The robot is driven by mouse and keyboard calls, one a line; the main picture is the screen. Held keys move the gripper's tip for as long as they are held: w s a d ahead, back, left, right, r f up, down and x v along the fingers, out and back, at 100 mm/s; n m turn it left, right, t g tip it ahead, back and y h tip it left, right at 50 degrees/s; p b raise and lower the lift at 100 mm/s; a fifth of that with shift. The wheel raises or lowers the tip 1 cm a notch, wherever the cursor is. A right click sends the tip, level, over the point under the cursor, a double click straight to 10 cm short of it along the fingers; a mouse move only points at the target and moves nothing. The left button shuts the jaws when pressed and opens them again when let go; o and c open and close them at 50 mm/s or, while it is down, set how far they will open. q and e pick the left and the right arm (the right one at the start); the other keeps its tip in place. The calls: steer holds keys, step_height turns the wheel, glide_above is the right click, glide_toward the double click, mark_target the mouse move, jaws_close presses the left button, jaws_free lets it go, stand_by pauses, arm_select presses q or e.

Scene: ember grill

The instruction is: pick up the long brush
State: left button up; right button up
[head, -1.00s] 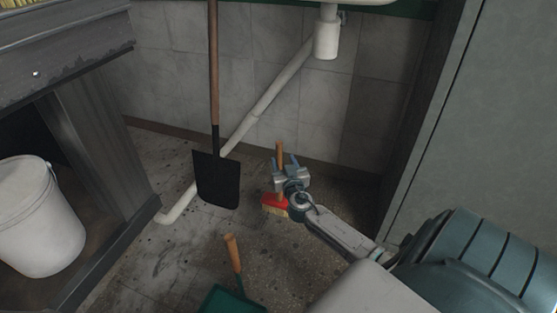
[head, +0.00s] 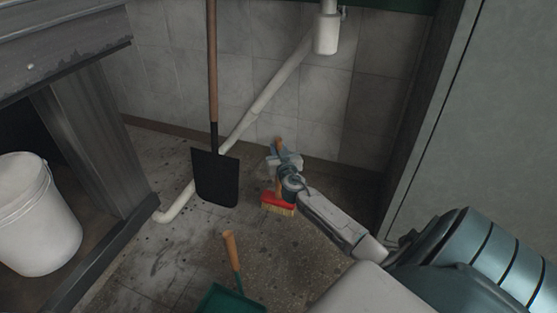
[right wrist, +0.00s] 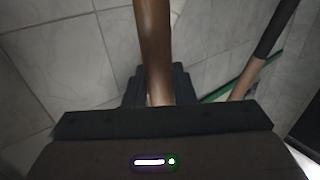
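The long brush (head: 278,203) stands upright on the floor near the tiled wall, with a red head, pale bristles and a wooden handle. My right gripper (head: 281,158) is at the upper part of that handle and hides some of it. In the right wrist view the brown handle (right wrist: 153,45) runs up between the dark fingers (right wrist: 158,88), which sit close on both sides and look shut on it. My left gripper is not in view.
A long-handled black shovel (head: 215,178) stands left of the brush, near a white pipe (head: 265,100). A green dustpan (head: 228,300) with a wooden handle is in front. A white bucket (head: 38,220) stands at left under a dark table (head: 65,45). A grey cabinet (head: 485,120) is at right.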

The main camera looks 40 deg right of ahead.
jaws_close()
steer(key=shift+r, duration=0.15)
